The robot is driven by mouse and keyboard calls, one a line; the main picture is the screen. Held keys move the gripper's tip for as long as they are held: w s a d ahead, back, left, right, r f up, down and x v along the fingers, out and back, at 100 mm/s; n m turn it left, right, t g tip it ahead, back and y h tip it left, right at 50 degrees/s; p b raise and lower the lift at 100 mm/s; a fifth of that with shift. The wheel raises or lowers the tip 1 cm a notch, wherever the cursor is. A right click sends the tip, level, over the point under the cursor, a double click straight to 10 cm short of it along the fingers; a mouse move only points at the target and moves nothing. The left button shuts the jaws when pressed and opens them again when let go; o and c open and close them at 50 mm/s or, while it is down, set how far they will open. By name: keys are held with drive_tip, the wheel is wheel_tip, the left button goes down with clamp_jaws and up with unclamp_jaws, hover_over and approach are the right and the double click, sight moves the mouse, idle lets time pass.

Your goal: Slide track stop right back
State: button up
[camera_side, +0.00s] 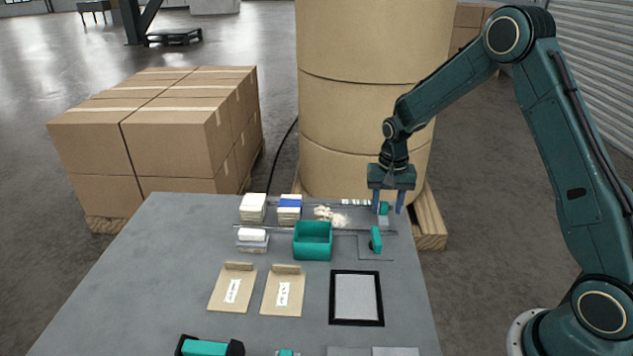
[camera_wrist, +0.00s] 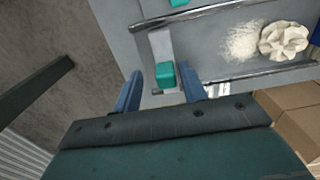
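A small teal block, which looks like the track stop (camera_side: 384,208), sits at the right end of the far rail, on a light grey plate. It also shows in the wrist view (camera_wrist: 165,74). My gripper (camera_side: 387,207) is over it, pointing down, with its two blue fingers apart. In the wrist view my gripper (camera_wrist: 161,73) has a finger on each side of the block, with visible gaps. I cannot tell how low the fingertips are. A second teal piece (camera_side: 376,240) stands on the near rail, partly seen at the top of the wrist view (camera_wrist: 178,2).
Left along the rails are a crumpled paper clump (camera_side: 323,212), white and blue stacks (camera_side: 289,208) and a teal bin (camera_side: 312,241). Envelopes (camera_side: 283,292) and a black-framed panel (camera_side: 356,298) lie nearer. Large kraft rolls (camera_side: 365,130) stand behind the table.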

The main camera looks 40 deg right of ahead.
sight(387, 204)
drive_tip(key=shift+w+a+r, duration=0.1)
drive_tip(key=shift+r, duration=0.05)
drive_tip(key=shift+r, duration=0.55)
wheel_tip(387, 204, up, 12)
drive_tip(key=shift+r, duration=0.25)
idle(0.4)
drive_tip(key=s+a+r+n+t, duration=0.35)
drive_tip(key=s+a+r, duration=0.35)
drive_tip(key=s+r, duration=0.45)
drive_tip(key=s+a+n+t, duration=0.1)
drive_tip(key=s+a+n, duration=0.1)
drive_tip(key=s, duration=0.6)
drive_tip(key=s+a+f+n+t, duration=0.1)
drive_tip(key=s+a+n, duration=0.1)
drive_tip(key=s, duration=0.6)
drive_tip(key=shift+a+f+n, duration=0.15)
drive_tip(key=shift+a+n, duration=0.05)
drive_tip(key=shift+n, duration=0.55)
